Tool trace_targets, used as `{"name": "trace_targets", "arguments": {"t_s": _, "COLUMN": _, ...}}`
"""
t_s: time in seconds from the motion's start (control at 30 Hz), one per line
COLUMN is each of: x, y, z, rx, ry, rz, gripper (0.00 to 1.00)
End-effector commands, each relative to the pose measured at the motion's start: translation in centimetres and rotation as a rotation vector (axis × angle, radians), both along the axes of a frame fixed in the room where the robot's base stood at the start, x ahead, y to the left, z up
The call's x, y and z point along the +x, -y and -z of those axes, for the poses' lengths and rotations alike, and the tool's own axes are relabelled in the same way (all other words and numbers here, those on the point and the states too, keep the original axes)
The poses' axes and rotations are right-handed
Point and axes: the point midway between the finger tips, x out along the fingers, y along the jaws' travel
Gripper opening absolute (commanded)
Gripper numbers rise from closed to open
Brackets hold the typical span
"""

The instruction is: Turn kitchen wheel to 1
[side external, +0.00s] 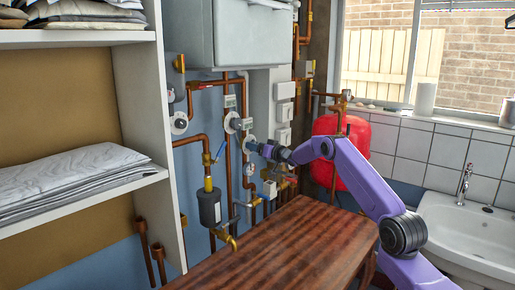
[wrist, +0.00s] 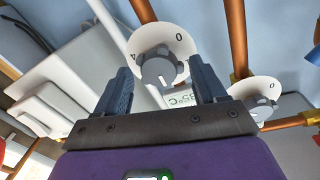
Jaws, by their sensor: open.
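In the wrist view, a round white dial (wrist: 182,42) with a grey knob (wrist: 158,72) at its centre lies straight ahead of my gripper (wrist: 160,74). My gripper is open, with one dark finger on each side of the knob; I cannot tell whether they touch it. A "0" and what looks like a "4" show on the dial; its lower part is hidden. A light mark on the knob points down in the picture. In the side external view, my gripper (side external: 258,148) is at the rightmost wall dial (side external: 250,141). No kitchen label is readable.
A second dial (wrist: 266,88) is right of my gripper. Copper pipes (wrist: 237,40) run close by. In the side external view, more dials (side external: 180,123) line the wall, a red tank (side external: 325,125) stands right, and a wooden table (side external: 280,250) lies below. White shelves (side external: 140,90) stand left.

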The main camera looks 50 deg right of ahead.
Motion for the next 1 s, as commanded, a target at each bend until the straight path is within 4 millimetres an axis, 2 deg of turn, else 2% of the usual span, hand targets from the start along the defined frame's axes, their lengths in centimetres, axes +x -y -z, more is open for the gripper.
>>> {"name": "trace_targets", "arguments": {"t_s": 0.03, "x": 0.0, "y": -0.01, "z": 0.0, "rx": 0.0, "ry": 0.0, "rz": 0.0, "gripper": 0.7}}
{"name": "trace_targets", "arguments": {"t_s": 0.07, "x": 0.0, "y": -0.01, "z": 0.0, "rx": 0.0, "ry": 0.0, "rz": 0.0, "gripper": 0.64}}
{"name": "trace_targets", "arguments": {"t_s": 0.2, "x": -0.01, "y": -0.01, "z": 0.0, "rx": 0.0, "ry": 0.0, "rz": 0.0, "gripper": 0.18}}
{"name": "trace_targets", "arguments": {"t_s": 0.23, "x": -0.01, "y": -0.01, "z": 0.0, "rx": 0.0, "ry": 0.0, "rz": 0.0, "gripper": 0.14}}
{"name": "trace_targets", "arguments": {"t_s": 0.67, "x": 0.03, "y": -0.09, "z": 0.06, "rx": -0.077, "ry": -0.001, "rz": 0.0, "gripper": 0.14}}
{"name": "trace_targets", "arguments": {"t_s": 1.0, "x": 0.03, "y": -0.09, "z": 0.13, "rx": -0.346, "ry": 0.0, "rz": -0.001, "gripper": 0.14}}
